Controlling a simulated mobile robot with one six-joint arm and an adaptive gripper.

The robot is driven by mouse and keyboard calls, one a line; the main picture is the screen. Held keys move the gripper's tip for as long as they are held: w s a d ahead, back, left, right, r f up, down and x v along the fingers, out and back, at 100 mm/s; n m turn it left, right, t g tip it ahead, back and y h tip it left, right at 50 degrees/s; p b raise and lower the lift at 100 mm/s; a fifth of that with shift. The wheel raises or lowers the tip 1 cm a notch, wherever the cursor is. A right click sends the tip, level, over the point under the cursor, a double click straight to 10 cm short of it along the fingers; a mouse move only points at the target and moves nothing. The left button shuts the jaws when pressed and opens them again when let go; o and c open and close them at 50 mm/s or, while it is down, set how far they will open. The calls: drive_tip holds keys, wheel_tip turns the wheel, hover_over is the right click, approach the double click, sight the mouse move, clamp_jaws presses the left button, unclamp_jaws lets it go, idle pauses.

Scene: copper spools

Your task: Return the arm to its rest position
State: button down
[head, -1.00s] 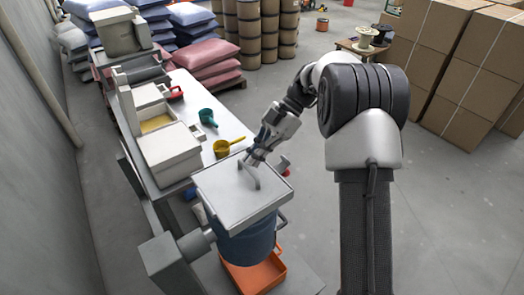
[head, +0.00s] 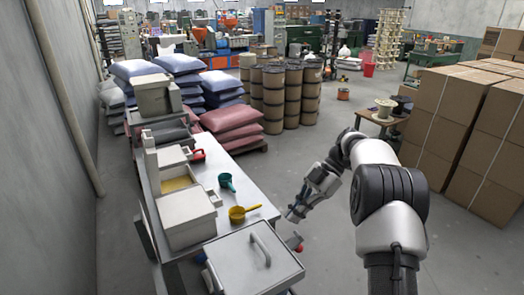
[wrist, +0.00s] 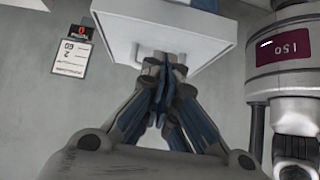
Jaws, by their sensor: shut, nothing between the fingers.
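My arm shows at the right of the head view. Past the fingertips is a pale panel (wrist: 205,38) with a handle, partly hidden by the fingers.
A bench (head: 252,191) with a yellow scoop (head: 243,214), a green scoop (head: 226,181) and pale boxes runs along the left. Cartons (head: 468,120) stand at right. A small table (head: 375,120) holds spools. A unit reading 150 (wrist: 280,48) is close in the wrist view.

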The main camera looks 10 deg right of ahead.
drive_tip(key=s+a+r+m+t+h+b, duration=0.2)
drive_tip(key=s+r+m+h, duration=0.1)
drive_tip(key=s+r+m, duration=0.4)
drive_tip(key=s+a+r+m+t+h+b, duration=0.2)
drive_tip(key=s+m, duration=0.3)
drive_tip(key=s, duration=0.3)
drive_tip(key=s+f+m+t+h+b, duration=0.1)
drive_tip(key=s+f+m, duration=0.1)
drive_tip(key=s, duration=0.3)
drive_tip(key=s+f+m+t+h+b, duration=0.1)
drive_tip(key=s+f+m, duration=0.1)
drive_tip(key=s+m, duration=0.3)
drive_tip(key=s+d+f+m+t+h+b, duration=0.1)
drive_tip(key=s+f+m+t, duration=0.1)
drive_tip(key=s, duration=0.5)
drive_tip(key=shift+f+m, duration=0.4)
drive_tip(key=shift+m, duration=0.3)
drive_tip(key=shift+d, duration=0.15)
